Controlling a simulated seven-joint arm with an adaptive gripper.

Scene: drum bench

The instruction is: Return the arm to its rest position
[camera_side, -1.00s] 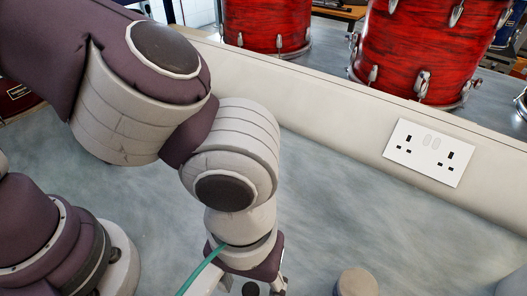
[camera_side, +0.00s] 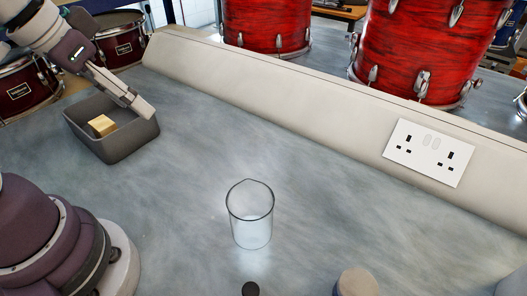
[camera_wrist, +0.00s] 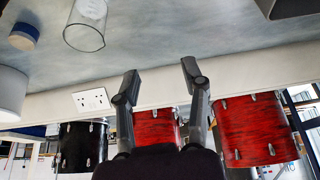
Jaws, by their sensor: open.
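My gripper (camera_side: 122,92) is at the upper left of the side view, just above the right rear part of a dark grey bin (camera_side: 112,146). Its fingers look close together from this side. In the wrist view the two fingertips of my gripper (camera_wrist: 159,80) stand well apart with nothing between them. A pale yellow block (camera_side: 102,125) lies inside the bin. In the wrist view the bin (camera_wrist: 290,8) shows only as a dark corner at the upper right.
An empty glass beaker (camera_side: 250,215) stands mid-bench, also in the wrist view (camera_wrist: 85,25). A tan round-topped object (camera_side: 357,282) and a small black knob (camera_side: 250,289) sit at the front edge. A raised ledge with a socket (camera_side: 429,152) and red drums (camera_side: 425,50) lie behind.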

